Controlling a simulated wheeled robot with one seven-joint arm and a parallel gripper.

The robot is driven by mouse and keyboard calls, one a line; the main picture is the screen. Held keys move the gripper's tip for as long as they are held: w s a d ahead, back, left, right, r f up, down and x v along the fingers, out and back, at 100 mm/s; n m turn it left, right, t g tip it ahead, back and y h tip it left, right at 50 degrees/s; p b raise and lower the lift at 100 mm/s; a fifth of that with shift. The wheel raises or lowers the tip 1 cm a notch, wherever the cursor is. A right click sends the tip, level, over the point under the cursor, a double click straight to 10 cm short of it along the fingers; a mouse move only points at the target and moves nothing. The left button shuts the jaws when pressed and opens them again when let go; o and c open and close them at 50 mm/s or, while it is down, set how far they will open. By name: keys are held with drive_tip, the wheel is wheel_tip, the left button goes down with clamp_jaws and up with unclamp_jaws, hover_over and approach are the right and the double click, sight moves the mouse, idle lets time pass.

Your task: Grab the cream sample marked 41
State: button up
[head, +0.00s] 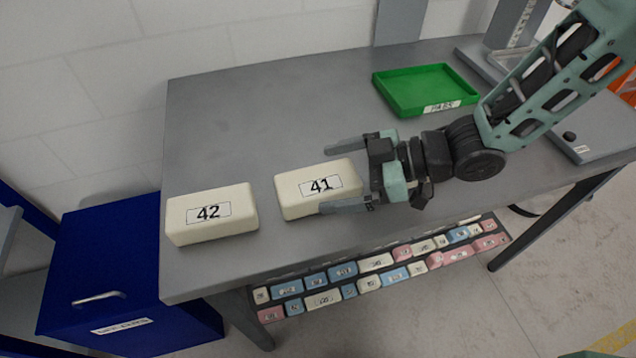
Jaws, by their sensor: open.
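The cream sample marked 41 (296,192) is a rounded block lying on the grey table (250,115), its label facing up. My gripper (343,176) comes in from the right with its fingers pointing left and spread open. One finger is at the block's far side and the other overlaps its near right corner in the picture. I cannot tell whether either finger touches the block. A second cream sample, marked 42 (188,228), lies to the left, apart from the 41 block and near the table's front left edge.
A green tray with a label (388,97) stands at the back right. A grey device (596,128) occupies the table's right end. A blue bin (95,265) stands left of the table. A rack of several coloured samples (375,282) shows below the front edge. The table's back left is clear.

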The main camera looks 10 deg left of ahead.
drive_tip(key=shift+s+a+f, duration=0.1)
drive_tip(key=shift+a+f, duration=0.15)
drive_tip(key=shift+a, duration=0.35)
drive_tip(key=c, duration=1)
